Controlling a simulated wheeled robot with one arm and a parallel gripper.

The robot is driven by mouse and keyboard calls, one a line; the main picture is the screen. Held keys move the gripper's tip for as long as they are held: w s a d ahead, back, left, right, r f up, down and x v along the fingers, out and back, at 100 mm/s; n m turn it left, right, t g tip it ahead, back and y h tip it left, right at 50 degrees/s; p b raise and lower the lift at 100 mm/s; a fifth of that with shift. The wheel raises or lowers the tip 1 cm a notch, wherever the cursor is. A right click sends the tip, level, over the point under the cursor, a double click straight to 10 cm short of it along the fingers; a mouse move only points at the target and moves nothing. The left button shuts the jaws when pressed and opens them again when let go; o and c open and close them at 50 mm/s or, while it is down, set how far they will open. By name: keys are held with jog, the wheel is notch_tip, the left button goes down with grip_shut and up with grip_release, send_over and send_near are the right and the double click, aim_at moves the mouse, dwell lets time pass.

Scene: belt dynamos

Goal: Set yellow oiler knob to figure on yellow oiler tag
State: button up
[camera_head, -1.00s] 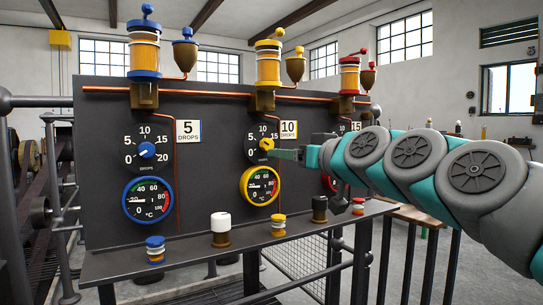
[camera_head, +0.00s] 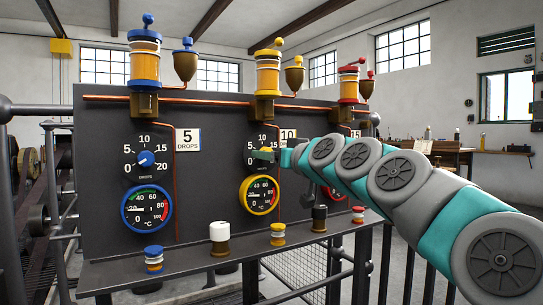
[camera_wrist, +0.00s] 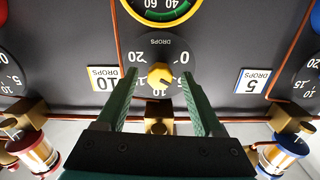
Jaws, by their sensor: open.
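The yellow oiler knob (camera_head: 266,150) is on a black dial marked 0 to 20 under the yellow oiler (camera_head: 267,75). In the wrist view, which is upside down, the knob (camera_wrist: 160,75) shows between the fingers. The figure its pointer is at cannot be told clearly. The yellow-edged tag (camera_wrist: 104,78) reads 10 DROPS; it also shows in the head view (camera_head: 288,134), partly cut off by my arm. My gripper (camera_head: 265,155) is open in front of the dial, with one finger on each side of the knob and a visible gap to it.
A yellow-rimmed temperature gauge (camera_head: 260,195) sits below the dial. The blue dial's knob (camera_head: 146,159) and the blue tag (camera_head: 187,140) reading 5 are to the left. A copper pipe (camera_head: 277,190) runs down beside the yellow dial.

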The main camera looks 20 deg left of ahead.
grip_shut()
dwell(0.6)
